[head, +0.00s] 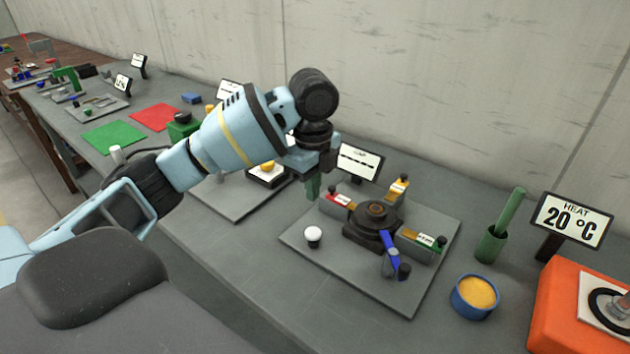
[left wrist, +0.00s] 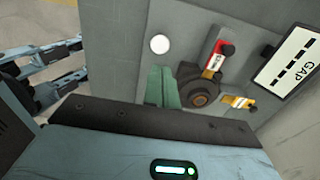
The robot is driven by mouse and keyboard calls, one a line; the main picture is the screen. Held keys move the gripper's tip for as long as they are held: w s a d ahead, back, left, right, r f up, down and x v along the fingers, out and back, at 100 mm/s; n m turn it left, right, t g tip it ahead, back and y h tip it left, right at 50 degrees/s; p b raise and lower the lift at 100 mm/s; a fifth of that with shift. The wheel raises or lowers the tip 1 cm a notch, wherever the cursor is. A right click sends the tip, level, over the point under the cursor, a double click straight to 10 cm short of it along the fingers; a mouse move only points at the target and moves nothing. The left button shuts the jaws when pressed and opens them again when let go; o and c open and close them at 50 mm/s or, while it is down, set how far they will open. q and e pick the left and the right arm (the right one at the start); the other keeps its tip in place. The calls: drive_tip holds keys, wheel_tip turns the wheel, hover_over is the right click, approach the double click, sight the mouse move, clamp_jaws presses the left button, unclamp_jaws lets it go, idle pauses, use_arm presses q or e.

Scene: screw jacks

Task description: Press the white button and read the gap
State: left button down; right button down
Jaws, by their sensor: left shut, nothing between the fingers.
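The white button (head: 313,235) stands on the front left of a grey plate (head: 330,262) in the head view. It shows as a white disc (left wrist: 160,44) in the left wrist view. My left gripper (head: 313,188) is shut and empty, above and behind the button, apart from it. Its green fingers (left wrist: 163,87) point down toward the plate. The gap display (left wrist: 287,62) reads "GAP" with dashes and no number.
A dark jack (head: 374,221) with a blue lever (head: 389,247) and red, yellow and green tagged blocks shares the plate. To the right stand a green cup (head: 491,243), a blue bowl (head: 475,297) and an orange heater (head: 570,315) whose sign (head: 571,219) reads 20 °C.

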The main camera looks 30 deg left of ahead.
sight(313, 232)
use_arm(q)
wheel_tip(313, 232, down, 10)
drive_tip(key=shift+r, duration=0.1)
idle(0.4)
